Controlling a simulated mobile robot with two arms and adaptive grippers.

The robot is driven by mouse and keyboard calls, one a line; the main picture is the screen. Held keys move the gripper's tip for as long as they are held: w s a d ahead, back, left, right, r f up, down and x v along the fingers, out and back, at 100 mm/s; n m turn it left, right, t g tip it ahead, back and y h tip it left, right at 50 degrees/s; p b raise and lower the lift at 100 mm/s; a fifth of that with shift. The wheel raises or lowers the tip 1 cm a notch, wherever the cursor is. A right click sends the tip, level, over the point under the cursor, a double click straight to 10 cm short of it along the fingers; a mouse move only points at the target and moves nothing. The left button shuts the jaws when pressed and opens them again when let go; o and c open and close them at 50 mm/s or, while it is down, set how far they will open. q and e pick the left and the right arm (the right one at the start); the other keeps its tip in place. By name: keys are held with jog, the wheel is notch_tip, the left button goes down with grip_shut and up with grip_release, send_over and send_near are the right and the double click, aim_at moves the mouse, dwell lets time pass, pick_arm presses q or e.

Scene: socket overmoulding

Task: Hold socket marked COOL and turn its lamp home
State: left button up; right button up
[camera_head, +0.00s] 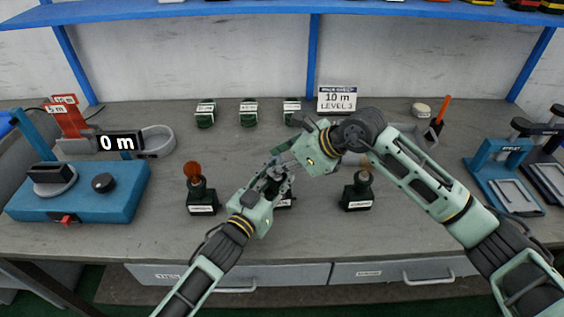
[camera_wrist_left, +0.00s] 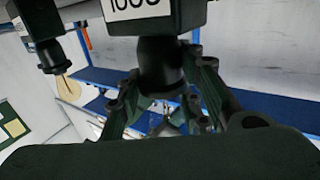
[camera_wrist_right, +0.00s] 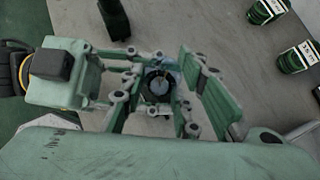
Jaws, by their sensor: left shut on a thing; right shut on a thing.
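The middle socket (camera_head: 284,201) stands between two other sockets on the grey bench, mostly hidden by my grippers in the head view. In the left wrist view its white label (camera_wrist_left: 136,8) is cut off by the frame and appears to read COOL. My left gripper (camera_head: 276,177) is shut on this socket's dark neck (camera_wrist_left: 160,68). How far the lamp is seated is hidden.
A socket with an orange-red lamp (camera_head: 194,172) stands to the left, and one with a brownish lamp (camera_head: 362,178) to the right. A blue fixture (camera_head: 85,195) is at left, a blue stand (camera_head: 503,178) at right.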

jog(key=shift+m, duration=0.4)
jog(key=o, duration=1.1)
jog(key=v, duration=1.2)
jog(key=shift+s+a, duration=0.1)
jog(key=shift+s, duration=0.15)
